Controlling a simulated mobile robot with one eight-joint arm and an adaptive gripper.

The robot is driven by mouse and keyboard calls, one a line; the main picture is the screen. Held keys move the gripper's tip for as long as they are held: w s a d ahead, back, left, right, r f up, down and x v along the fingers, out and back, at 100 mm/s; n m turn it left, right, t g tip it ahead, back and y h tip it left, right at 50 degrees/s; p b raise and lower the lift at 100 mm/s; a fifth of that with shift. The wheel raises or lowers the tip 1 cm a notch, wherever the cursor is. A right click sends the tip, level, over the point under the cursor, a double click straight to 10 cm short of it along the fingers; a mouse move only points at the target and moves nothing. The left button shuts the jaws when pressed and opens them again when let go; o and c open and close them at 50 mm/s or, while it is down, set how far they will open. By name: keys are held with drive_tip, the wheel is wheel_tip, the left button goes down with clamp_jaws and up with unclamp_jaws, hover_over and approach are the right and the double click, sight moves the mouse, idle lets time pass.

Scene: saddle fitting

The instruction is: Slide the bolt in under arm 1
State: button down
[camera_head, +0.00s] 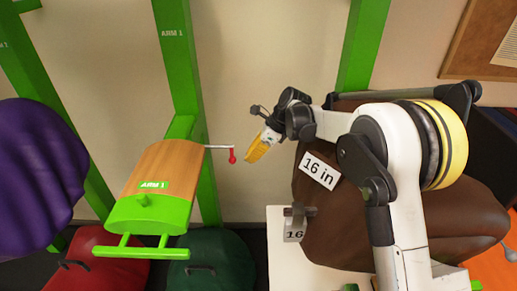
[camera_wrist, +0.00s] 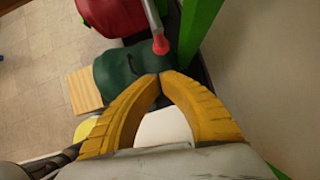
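Arm 1 (camera_head: 165,165) is a wood-topped green rack arm on a green post, with an "ARM 1" label on its front part. The bolt (camera_head: 219,147) is a thin grey rod sticking out to the right from arm 1 near the post, with a red handle hanging at its outer end. Its red end also shows in the wrist view (camera_wrist: 160,43), just beyond my fingertips. My gripper (camera_head: 252,155) has yellow fingers and is to the right of the red handle, apart from it. Its fingertips meet in the wrist view, with nothing between them. The bolt's inner end is hidden.
A brown saddle (camera_head: 335,225) with a "16 in" tag is at the right, beside my arm. A purple-covered saddle (camera_head: 35,175) is at the left. Red (camera_head: 105,265) and green (camera_head: 225,262) covered items are below arm 1. The wall area around the bolt is clear.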

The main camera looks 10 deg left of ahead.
drive_tip(key=a+f, duration=0.2)
drive_tip(key=a, duration=0.1)
drive_tip(key=shift+s+a, duration=0.1)
drive_tip(key=shift+a, duration=0.2)
drive_tip(key=s+a, duration=0.2)
drive_tip(key=a, duration=0.8)
drive_tip(key=shift+s+b, duration=0.25)
drive_tip(key=shift+b, duration=0.05)
drive_tip(key=shift+a, duration=0.1)
drive_tip(key=d+f+p+v, duration=0.1)
drive_tip(key=p+v, duration=0.1)
drive_tip(key=v, duration=1.1)
drive_tip(key=shift+d+r, duration=0.2)
drive_tip(key=shift+d, duration=0.3)
